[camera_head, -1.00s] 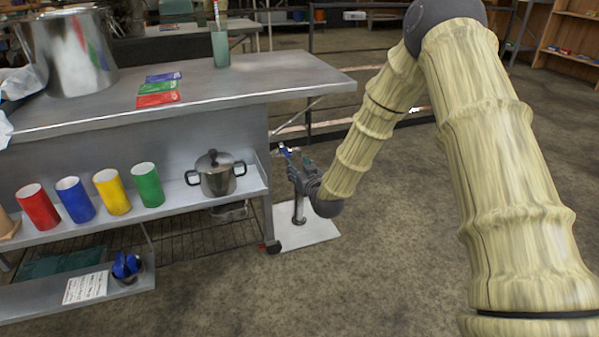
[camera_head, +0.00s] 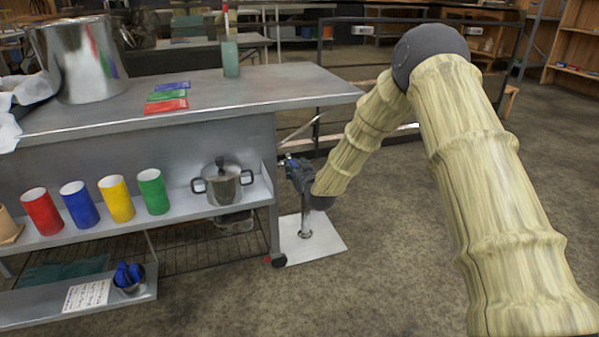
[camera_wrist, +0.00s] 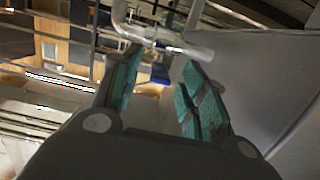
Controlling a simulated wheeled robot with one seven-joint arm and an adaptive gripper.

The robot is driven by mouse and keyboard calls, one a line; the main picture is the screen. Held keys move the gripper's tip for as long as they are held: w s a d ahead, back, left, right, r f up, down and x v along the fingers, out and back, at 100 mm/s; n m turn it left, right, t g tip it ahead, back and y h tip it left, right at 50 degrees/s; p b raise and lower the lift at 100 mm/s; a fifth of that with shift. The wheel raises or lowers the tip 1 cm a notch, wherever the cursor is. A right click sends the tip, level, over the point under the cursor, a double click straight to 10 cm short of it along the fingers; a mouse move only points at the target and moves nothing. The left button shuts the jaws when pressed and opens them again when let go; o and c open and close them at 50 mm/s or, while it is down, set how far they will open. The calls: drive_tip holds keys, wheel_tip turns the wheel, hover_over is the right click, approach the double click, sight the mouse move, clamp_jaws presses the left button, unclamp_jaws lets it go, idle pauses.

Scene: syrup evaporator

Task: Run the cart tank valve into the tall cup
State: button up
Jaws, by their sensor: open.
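My gripper (camera_head: 290,160) is beside the right end of the steel cart (camera_head: 90,118), just past the lower shelf and near an upright metal post (camera_head: 306,215). In the wrist view my gripper (camera_wrist: 162,58) is open, with teal pads apart and nothing held. A shiny bent metal pipe (camera_wrist: 160,38), possibly the valve, crosses just beyond the fingertips; contact cannot be told. A large steel tank (camera_head: 80,62) stands on the cart top at left. A tall grey-green cup (camera_head: 230,60) with a stick in it stands at the back of the top.
Red (camera_head: 42,214), blue (camera_head: 79,206), yellow (camera_head: 116,200) and green cups (camera_head: 153,193) and a lidded pot (camera_head: 224,184) line the shelf. Coloured packets (camera_head: 167,97) lie on top. The post stands on a white floor plate (camera_head: 318,246).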

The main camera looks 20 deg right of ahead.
drive_tip(key=shift+w, duration=0.4)
drive_tip(key=shift+d, duration=0.15)
